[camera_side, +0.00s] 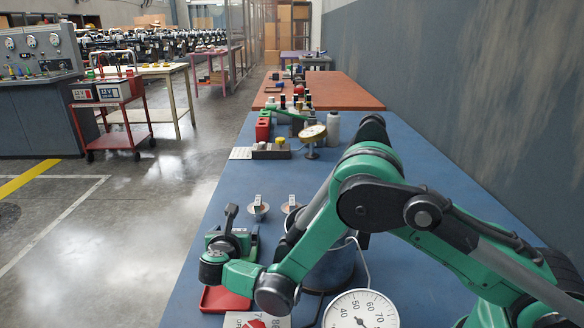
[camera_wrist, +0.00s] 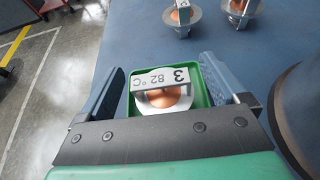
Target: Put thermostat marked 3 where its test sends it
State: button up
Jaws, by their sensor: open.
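The thermostat marked 3 (camera_wrist: 163,95) has a copper centre and a white tag reading "3 82 °C". It sits in a small green tray (camera_wrist: 206,73) in the wrist view. My gripper (camera_wrist: 177,88) is open, with one jaw on each side of the tray and thermostat; I see no grip on either. In the side view my gripper (camera_side: 229,230) is over the green tray (camera_side: 252,250), and its arm hides the thermostat. A red tray (camera_side: 226,300) lies nearer the camera. A dark blue pot (camera_side: 332,272) stands to the right, partly behind my arm.
Two other tagged thermostats (camera_side: 258,208) (camera_side: 291,206) stand beyond the green tray. A round dial (camera_side: 360,311) and a partly hidden printed card (camera_side: 243,321) are at the front. The blue bench (camera_side: 225,190) is clear between.

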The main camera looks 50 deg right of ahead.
jog(key=shift+r, duration=0.2)
jog(key=v, duration=1.2)
jog(key=shift+d+r, duration=0.1)
jog(key=shift+d, duration=0.05)
jog(key=s+d+r+m+g+y, duration=0.25)
jog(key=d+r+m+y, duration=0.2)
jog(key=d+m, duration=0.5)
jog(key=s+d+r+m+y, duration=0.2)
jog(key=s+m+y, duration=0.3)
jog(key=m, duration=1.1)
jog(key=s, duration=0.3)
jog(key=shift+d+m, duration=0.2)
jog(key=shift+m, duration=0.15)
